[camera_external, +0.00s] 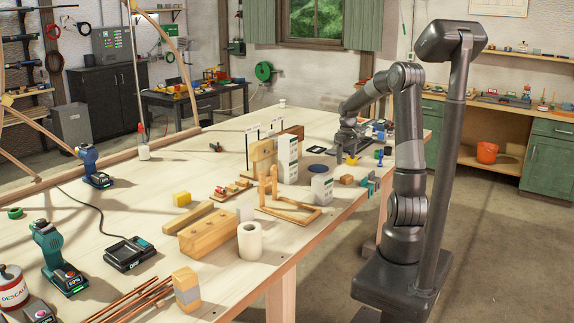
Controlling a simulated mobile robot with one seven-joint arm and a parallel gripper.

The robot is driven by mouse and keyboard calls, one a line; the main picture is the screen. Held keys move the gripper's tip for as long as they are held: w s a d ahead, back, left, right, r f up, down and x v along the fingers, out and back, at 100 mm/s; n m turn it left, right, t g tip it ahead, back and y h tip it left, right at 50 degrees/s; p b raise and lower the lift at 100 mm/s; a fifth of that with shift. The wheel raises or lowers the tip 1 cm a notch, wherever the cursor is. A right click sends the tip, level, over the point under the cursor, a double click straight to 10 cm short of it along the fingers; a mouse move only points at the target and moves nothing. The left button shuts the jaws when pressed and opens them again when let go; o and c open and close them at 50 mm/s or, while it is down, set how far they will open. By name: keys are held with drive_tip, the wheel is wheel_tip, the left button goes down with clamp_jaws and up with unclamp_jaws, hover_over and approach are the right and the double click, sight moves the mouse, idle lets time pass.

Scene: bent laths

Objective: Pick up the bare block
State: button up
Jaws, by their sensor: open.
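Several wooden blocks are on the pale workbench (130,215), and I cannot tell for sure which one is the bare block. A block with a grey band (187,289) stands upright at the front edge. My gripper (345,157) is open, pointing down over the far right part of the bench. Nothing shows clearly between its fingers.
White cartons (287,158) and a wooden frame (290,208) stand left of my gripper. A white roll (250,241), cordless drills (58,258) and a black charger (129,253) are nearer the front. The bench's middle left is mostly clear.

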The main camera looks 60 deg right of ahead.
sight(346, 176)
drive_tip(key=f, duration=0.9)
drive_tip(key=shift+s+a, duration=0.15)
drive_tip(key=shift+s, duration=0.1)
drive_tip(key=shift+c, duration=0.2)
drive_tip(key=c, duration=1)
drive_tip(key=shift+r, duration=0.1)
